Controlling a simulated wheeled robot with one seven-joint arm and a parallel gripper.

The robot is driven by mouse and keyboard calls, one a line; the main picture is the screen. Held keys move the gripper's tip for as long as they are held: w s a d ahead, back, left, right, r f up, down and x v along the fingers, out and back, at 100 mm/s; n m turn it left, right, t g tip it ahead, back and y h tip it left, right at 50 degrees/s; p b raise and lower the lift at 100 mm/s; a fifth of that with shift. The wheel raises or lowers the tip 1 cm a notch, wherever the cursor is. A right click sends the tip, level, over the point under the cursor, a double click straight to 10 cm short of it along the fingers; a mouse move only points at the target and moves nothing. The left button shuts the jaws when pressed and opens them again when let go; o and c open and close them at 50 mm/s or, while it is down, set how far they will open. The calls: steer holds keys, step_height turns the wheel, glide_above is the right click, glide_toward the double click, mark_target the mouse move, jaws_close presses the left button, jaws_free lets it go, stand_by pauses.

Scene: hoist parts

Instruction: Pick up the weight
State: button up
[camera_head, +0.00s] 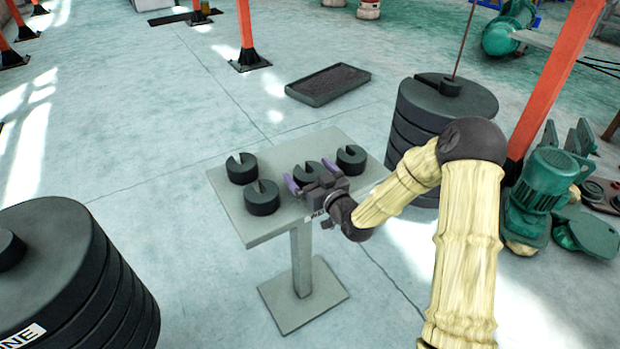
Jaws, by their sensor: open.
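Several dark slotted round weights lie on a small grey pedestal table (225,207). One weight (242,168) is at the back left, one weight (262,197) at the front left, one weight (308,173) in the middle and one weight (351,159) at the back right. My gripper (297,183) reaches in from the right over the table, with purple fingertips. The gripper partly hides the middle weight.
A large stack of dark discs with a rod (440,105) stands right of the table. Another large stack (70,270) is at the front left. A flat dark tray (328,84) lies on the floor behind. An orange post (553,80) and green motor (545,185) stand at right.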

steer(key=c, duration=1.7)
steer(key=shift+w+r, duration=0.1)
steer(key=shift+r, duration=0.1)
steer(key=c, duration=0.3)
step_height(320, 180, up, 10)
steer(key=p, duration=0.2)
